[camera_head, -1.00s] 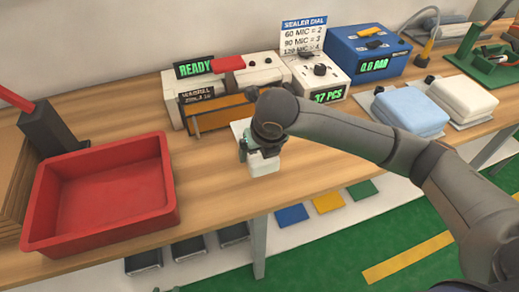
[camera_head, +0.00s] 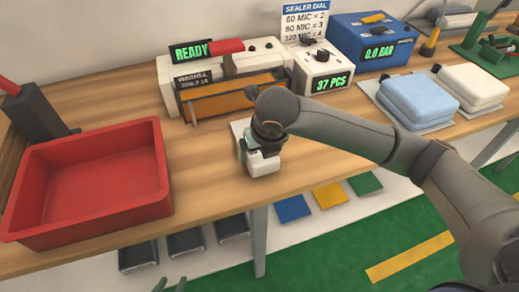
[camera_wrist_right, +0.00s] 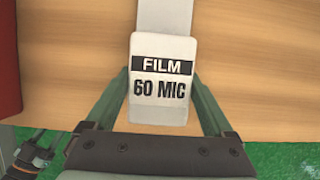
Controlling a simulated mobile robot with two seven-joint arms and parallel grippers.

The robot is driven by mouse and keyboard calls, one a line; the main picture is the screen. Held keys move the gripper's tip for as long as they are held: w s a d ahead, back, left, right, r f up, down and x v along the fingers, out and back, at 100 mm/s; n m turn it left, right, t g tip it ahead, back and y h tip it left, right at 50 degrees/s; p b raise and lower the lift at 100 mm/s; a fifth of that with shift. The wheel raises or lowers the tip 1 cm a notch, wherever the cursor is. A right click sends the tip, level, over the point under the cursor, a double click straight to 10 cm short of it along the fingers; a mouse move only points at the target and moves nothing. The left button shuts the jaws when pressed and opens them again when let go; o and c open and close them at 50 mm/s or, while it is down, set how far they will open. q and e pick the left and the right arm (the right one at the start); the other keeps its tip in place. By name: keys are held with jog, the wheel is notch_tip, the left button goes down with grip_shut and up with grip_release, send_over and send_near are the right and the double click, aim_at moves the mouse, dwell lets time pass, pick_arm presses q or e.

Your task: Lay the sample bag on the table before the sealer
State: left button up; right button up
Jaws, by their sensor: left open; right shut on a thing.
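The sample bag (camera_head: 263,165) is white, with a label reading FILM 60 MIC in the right wrist view (camera_wrist_right: 163,75). It is at the table's front edge before the sealer (camera_head: 262,46), whose display reads READY. My right gripper (camera_wrist_right: 160,100) is shut on the bag, with one finger on each side. In the head view my right wrist covers part of the bag, so I cannot tell whether it touches the table. A pale strip (camera_wrist_right: 167,14) extends beyond the label. My left gripper (camera_head: 171,286) is open and empty at the bottom edge of the head view.
A red tray (camera_head: 100,218) stands on the wooden table (camera_head: 208,190) to the left. A counter box (camera_head: 318,68) reads 37 PCS beside a blue device (camera_head: 372,50). Light blue (camera_head: 417,98) and white (camera_head: 472,86) pads lie on the right.

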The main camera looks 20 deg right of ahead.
dwell(0.3)
jog(key=shift+f+b, duration=0.55)
jog(key=shift+b, duration=0.1)
jog(key=shift+f, duration=0.1)
jog(key=o, duration=1.2)
jog(key=v, duration=0.3)
jog(key=shift+r, duration=0.35)
jog(key=v, duration=0.9)
